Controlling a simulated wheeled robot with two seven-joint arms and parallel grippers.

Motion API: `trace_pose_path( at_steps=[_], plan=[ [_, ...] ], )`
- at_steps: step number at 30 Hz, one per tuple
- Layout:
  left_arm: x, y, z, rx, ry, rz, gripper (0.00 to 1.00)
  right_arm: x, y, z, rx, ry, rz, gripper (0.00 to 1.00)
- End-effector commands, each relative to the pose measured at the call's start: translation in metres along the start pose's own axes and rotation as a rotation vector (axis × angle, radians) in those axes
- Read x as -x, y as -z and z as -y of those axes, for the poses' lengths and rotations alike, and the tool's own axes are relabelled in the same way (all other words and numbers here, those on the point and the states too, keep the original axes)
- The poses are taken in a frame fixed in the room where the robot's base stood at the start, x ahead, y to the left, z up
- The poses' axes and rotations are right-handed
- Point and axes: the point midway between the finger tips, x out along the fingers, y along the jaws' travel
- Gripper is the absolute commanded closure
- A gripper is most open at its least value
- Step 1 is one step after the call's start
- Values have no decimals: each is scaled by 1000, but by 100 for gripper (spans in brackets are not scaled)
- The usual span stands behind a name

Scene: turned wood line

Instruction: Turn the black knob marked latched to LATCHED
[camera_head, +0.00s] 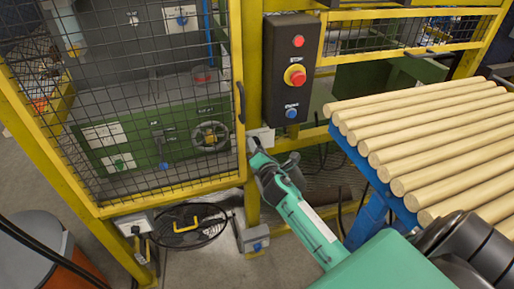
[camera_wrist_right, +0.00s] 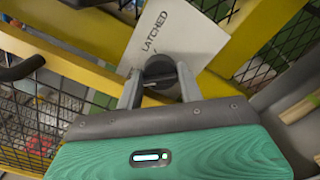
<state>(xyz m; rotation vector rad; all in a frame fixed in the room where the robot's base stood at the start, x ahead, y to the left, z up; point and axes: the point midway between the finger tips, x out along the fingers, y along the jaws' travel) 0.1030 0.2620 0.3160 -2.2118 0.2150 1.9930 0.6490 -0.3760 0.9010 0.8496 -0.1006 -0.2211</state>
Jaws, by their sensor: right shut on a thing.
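In the right wrist view the black knob (camera_wrist_right: 160,70) sits below the word LATCHED on a white plate (camera_wrist_right: 172,35), which is fixed to the yellow frame. My right gripper (camera_wrist_right: 160,82) has its two fingers on either side of the knob and is shut on it. A small tick mark shows on the plate near the knob; the knob's exact setting is hard to tell. In the head view my right gripper (camera_head: 257,150) reaches the yellow post, and its fingers cover the knob there. My left gripper is not in view.
A yellow mesh guard door (camera_head: 150,110) with a black handle (camera_head: 240,103) stands left of the gripper. A black control box (camera_head: 290,68) with red and blue buttons hangs above. Wooden rods (camera_head: 430,130) lie on a blue-framed rack at the right.

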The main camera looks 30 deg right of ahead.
Motion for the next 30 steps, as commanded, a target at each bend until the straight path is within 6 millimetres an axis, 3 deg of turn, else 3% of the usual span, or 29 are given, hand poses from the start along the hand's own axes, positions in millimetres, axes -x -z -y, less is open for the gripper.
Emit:
trace_pose_path(
  at_steps=[13,30],
  plan=[
    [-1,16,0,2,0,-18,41,0,0,1,-366,2,0,86],
    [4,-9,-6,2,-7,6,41,0,1,1,-908,3,0,86]
  ],
)
